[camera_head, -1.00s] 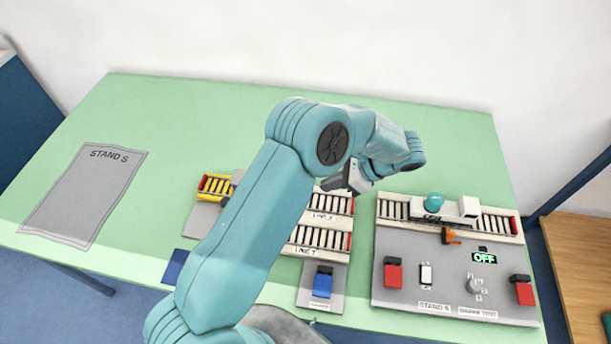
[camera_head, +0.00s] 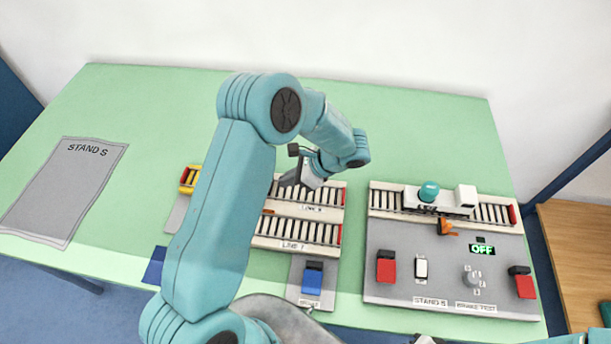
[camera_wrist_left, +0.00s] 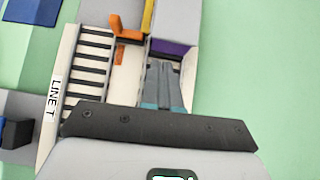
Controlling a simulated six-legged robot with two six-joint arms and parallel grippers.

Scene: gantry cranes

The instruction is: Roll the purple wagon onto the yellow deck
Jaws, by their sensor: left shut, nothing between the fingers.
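The purple wagon (camera_wrist_left: 172,48) shows in the left wrist view as a purple part in the lane beside the ladder-like rollers; my arm hides it in the head view. The yellow deck (camera_head: 189,178) shows its left end in the head view, left of my arm; a yellow edge (camera_wrist_left: 148,16) is at the top of the wrist view. My left gripper (camera_head: 287,180) is shut and empty, over the upper lane. In the wrist view its fingertips (camera_wrist_left: 163,68) are just below the purple part; I cannot tell whether they touch.
An orange lever (camera_wrist_left: 125,29) stands close to the fingers. The lower roller lane (camera_head: 298,231) and a blue switch (camera_head: 312,280) are nearby. At right, a grey test board (camera_head: 395,282) carries a white wagon (camera_head: 453,201) and several switches. Green table is free behind the lanes.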

